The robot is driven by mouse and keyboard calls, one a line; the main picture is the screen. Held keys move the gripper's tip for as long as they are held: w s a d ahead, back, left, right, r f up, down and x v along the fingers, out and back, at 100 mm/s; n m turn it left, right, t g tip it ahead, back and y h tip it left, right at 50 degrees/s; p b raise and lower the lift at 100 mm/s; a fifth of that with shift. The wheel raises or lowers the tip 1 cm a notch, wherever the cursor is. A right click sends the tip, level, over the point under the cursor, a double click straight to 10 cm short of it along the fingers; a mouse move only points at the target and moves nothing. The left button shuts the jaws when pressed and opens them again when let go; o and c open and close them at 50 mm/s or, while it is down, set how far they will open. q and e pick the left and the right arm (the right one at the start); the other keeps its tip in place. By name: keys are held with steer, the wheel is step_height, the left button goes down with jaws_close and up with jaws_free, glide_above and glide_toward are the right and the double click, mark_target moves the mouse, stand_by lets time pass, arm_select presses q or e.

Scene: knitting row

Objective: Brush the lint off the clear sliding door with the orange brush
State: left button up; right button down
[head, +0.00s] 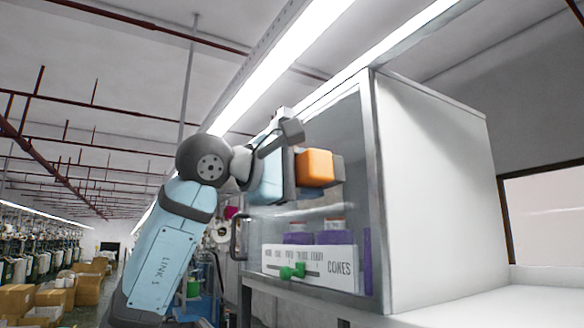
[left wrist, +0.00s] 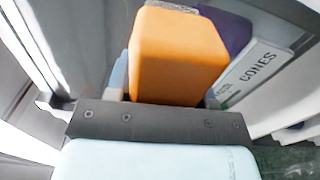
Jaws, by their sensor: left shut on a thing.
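The orange brush (head: 314,167) is held in my left gripper (head: 290,172), in front of the clear sliding door (head: 352,215) of a pale cabinet. In the left wrist view the brush (left wrist: 178,58) points away from the gripper, with a grey speckled strip at its far end. That end is close to the door; I cannot tell if it touches. A faint pale streak shows on the door below the brush. I cannot make out separate lint, and my arm and the brush hide part of the door. My right gripper is not in view.
A dark handle (head: 236,236) is at the door's left edge. Cartons (head: 88,290) and machines stand farther left. A white surface extends at right.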

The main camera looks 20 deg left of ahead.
arm_select(q)
steer(key=shift+w+d, duration=0.3)
steer(key=shift+w, duration=0.65)
steer(key=w+a+f+p, duration=0.1)
steer(key=w+a+p, duration=0.1)
steer(key=w+a, duration=0.6)
steer(key=a, duration=0.3)
steer(key=shift+w+a, duration=0.1)
steer(key=shift+w+d, duration=0.2)
steer(key=shift+w+d+p, duration=0.4)
steer(key=shift+w+d, duration=0.05)
steer(key=shift+w, duration=0.1)
steer(key=shift+s, duration=0.1)
